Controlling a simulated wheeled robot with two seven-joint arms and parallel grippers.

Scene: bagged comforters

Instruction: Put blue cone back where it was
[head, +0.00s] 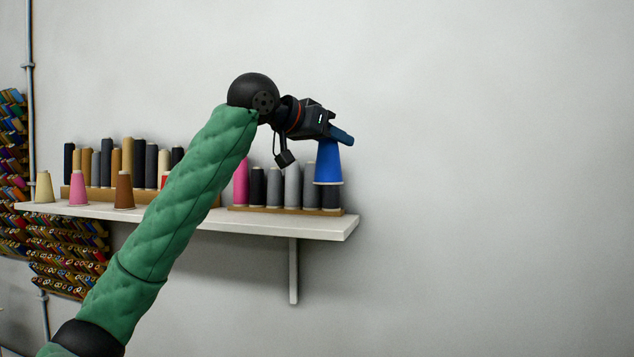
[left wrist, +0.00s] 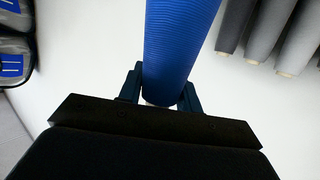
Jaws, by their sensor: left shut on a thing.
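The blue cone (head: 328,163) is a thread cone near the right end of the shelf. It is upright, its wide end just above or against the dark spools at that end; I cannot tell whether it touches them. My left gripper (head: 341,135) is shut on the narrow top of the blue cone. In the left wrist view the blue cone (left wrist: 180,45) sits between the two fingers of the left gripper (left wrist: 158,95). My right gripper is not in view.
A white wall shelf (head: 300,225) carries wooden bases with several grey, black, tan and pink spools. A brown cone (head: 124,191), a pink cone (head: 78,188) and a cream cone (head: 44,187) stand at its front left. The wall right of the shelf is bare.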

